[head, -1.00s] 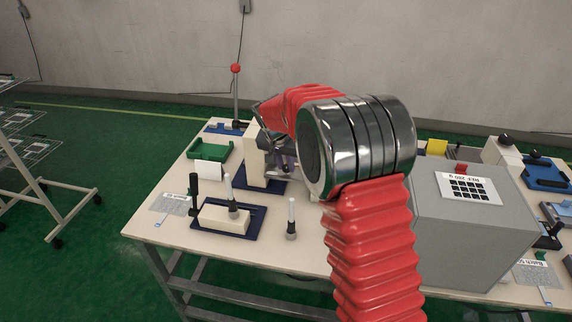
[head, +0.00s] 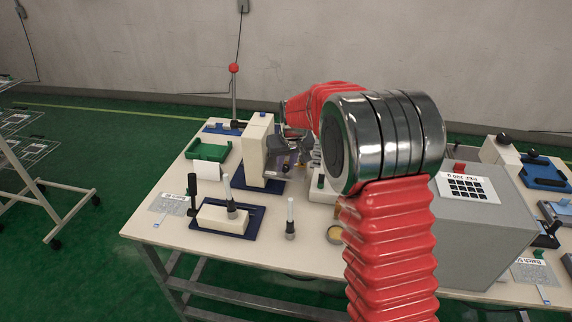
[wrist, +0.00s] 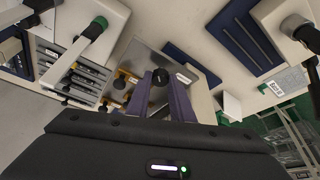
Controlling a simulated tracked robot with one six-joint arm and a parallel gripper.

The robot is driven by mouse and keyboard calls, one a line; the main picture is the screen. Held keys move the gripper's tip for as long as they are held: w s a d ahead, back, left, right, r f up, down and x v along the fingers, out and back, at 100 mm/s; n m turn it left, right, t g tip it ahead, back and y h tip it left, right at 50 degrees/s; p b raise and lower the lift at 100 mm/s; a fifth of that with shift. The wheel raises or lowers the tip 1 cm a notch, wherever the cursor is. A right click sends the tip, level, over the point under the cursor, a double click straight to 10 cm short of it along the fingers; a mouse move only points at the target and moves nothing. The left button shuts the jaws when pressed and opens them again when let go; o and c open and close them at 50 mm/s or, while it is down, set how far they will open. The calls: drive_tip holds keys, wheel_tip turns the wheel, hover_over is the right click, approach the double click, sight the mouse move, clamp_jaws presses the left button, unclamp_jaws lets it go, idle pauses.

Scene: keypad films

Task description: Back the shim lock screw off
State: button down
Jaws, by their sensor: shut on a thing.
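In the wrist view the two purple fingers of my gripper (wrist: 160,88) are closed around a small black knob (wrist: 159,77), which looks like the head of the lock screw. Its shaft and thread are hidden. In the head view my gripper (head: 288,166) is at the right side of a cream upright block on a blue base (head: 257,150). The knob is too small to make out there, and my wrist hides part of the area behind it.
A green tray (head: 208,150) and a cream block with a grey-tipped tool (head: 228,215) stand left of my gripper. A grey-and-white pen-like tool (head: 290,218) stands in front. A large grey box (head: 485,225) is at right.

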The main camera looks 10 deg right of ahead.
drive_tip(key=n+y, duration=0.1)
drive_tip(key=n, duration=0.1)
drive_tip(key=n+g+y, duration=0.1)
drive_tip(key=n, duration=0.2)
drive_tip(key=shift+d+n, duration=0.2)
drive_tip(key=shift+n, duration=0.1)
drive_tip(key=n, duration=0.2)
drive_tip(key=n+g+y, duration=0.1)
drive_tip(key=n, duration=0.2)
drive_tip(key=shift+w+d+f+n, duration=0.1)
drive_tip(key=shift+w+d+n, duration=0.1)
drive_tip(key=shift+n, duration=0.1)
drive_tip(key=n+g, duration=0.1)
drive_tip(key=n, duration=0.1)
drive_tip(key=n+g, duration=0.1)
drive_tip(key=n, duration=0.1)
drive_tip(key=n+y, duration=0.1)
drive_tip(key=n, duration=0.1)
drive_tip(key=shift+w+g, duration=0.25)
drive_tip(key=shift+g, duration=0.15)
drive_tip(key=n+g, duration=0.1)
drive_tip(key=n, duration=0.1)
drive_tip(key=n+g, duration=0.1)
drive_tip(key=n, duration=0.2)
drive_tip(key=shift+w+f+n, duration=0.1)
drive_tip(key=shift+n, duration=0.2)
drive_tip(key=c, duration=1.5)
unclamp_jaws()
drive_tip(key=shift+c, duration=0.2)
